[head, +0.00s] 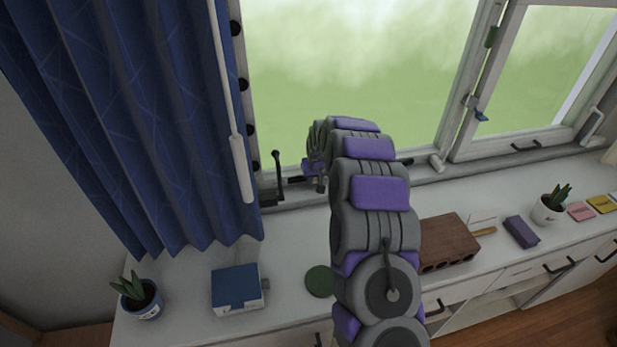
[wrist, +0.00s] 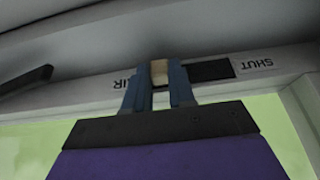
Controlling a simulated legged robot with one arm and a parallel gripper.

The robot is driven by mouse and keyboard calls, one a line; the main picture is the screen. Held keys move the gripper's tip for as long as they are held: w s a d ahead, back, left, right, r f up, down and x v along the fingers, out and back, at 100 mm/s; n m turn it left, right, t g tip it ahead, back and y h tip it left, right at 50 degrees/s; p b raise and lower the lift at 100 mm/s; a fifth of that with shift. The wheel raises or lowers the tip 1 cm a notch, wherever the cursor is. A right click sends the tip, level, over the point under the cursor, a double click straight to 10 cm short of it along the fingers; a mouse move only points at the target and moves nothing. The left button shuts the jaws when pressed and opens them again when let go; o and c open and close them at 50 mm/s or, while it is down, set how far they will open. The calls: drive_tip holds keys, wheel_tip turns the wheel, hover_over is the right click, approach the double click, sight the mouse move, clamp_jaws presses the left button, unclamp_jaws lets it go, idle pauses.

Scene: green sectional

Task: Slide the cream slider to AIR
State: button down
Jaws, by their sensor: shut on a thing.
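The cream slider (wrist: 159,72) sits on the pale window frame, between the two blue fingers of my gripper (wrist: 160,84) in the wrist view. My gripper is shut on it. A dark slot (wrist: 210,70) shows to the right of the slider. The SHUT label (wrist: 254,63) is beyond the slot's right end, upside down. The AIR label (wrist: 124,82) is just left of the slider, upside down and partly covered by the left finger. In the head view my gripper (head: 312,170) is at the lower window frame, and the slider cannot be made out there.
A black window handle (head: 277,172) stands left of my gripper, near the blue curtain (head: 130,110). Below on the white cabinet top are a blue box (head: 237,289), a green disc (head: 319,281), a brown block (head: 449,241) and a potted plant (head: 141,298).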

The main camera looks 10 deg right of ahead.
drive_tip(key=c, duration=1.4)
unclamp_jaws()
drive_tip(key=o, duration=0.5)
drive_tip(key=shift+d, duration=0.2)
drive_tip(key=shift+p+v, duration=1.15)
drive_tip(key=shift+v, duration=7.45)
drive_tip(key=shift+s, duration=0.1)
